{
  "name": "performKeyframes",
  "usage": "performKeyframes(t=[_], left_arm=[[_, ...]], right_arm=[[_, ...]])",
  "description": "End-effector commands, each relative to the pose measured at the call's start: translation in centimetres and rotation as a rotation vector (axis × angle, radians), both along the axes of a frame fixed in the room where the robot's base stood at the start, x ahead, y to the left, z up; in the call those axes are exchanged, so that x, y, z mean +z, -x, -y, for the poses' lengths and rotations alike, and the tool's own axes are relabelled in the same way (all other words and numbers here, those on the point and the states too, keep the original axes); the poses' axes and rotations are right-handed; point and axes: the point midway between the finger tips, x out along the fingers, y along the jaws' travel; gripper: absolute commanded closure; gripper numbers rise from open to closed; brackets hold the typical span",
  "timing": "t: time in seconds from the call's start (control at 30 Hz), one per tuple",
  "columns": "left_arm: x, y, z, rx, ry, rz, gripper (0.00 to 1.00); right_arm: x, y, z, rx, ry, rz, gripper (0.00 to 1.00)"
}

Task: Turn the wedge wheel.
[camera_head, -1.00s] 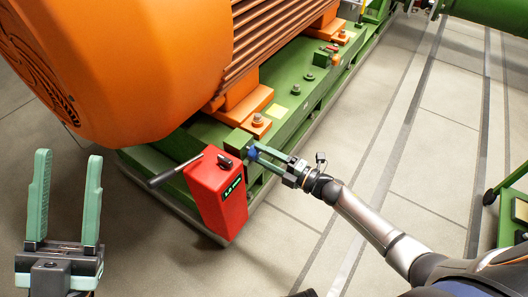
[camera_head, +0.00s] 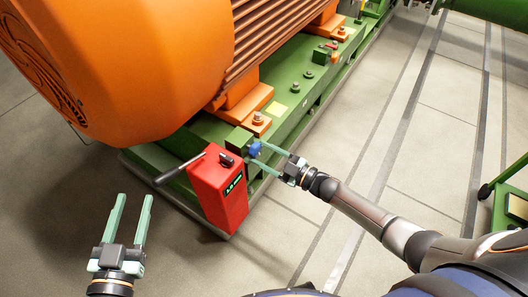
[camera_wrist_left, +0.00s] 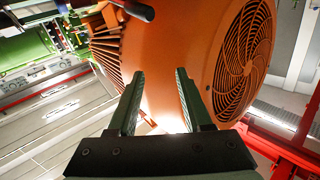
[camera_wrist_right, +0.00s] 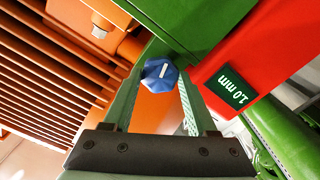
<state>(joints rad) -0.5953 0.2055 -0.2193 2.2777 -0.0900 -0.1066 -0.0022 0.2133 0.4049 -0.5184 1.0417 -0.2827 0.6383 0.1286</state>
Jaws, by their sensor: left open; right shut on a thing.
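The blue wedge wheel (camera_head: 255,149) sits on the end of the green base beside the red box. It shows larger in the right wrist view (camera_wrist_right: 159,73), faceted, with a white line on its face. My right gripper (camera_head: 257,156) is shut on the wheel, with one finger on either side of it. The red box (camera_head: 218,190) has a dark bar handle on top. My left gripper (camera_head: 134,197) is open and empty, apart from the box, at the lower left.
A large orange motor (camera_head: 140,60) stands on the green base frame (camera_head: 290,105), behind the box and wheel. Grey tiled floor (camera_head: 410,140) lies clear to the right. A green cart (camera_head: 510,195) stands at the right edge.

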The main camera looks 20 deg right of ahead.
Motion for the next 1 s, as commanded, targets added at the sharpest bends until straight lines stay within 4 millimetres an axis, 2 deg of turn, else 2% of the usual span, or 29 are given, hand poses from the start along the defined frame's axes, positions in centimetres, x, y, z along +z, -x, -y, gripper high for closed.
performKeyframes(t=[0.2, 0.43, 1.0], left_arm=[[-2.1, 0.3, -0.1, 0.009, 0.001, -0.088, 0.5], [-3.5, 0.6, -0.1, 0.013, -0.002, -0.143, 0.5], [-4.2, 0.7, -0.2, 0.016, -0.003, -0.172, 0.5]], right_arm=[[0.0, 0.0, 0.0, 0.0, -0.128, -0.102, 0.98], [0.0, 0.1, 0.0, 0.0, -0.222, -0.174, 0.98], [0.0, 0.1, -0.1, 0.001, -0.274, -0.214, 0.98]])
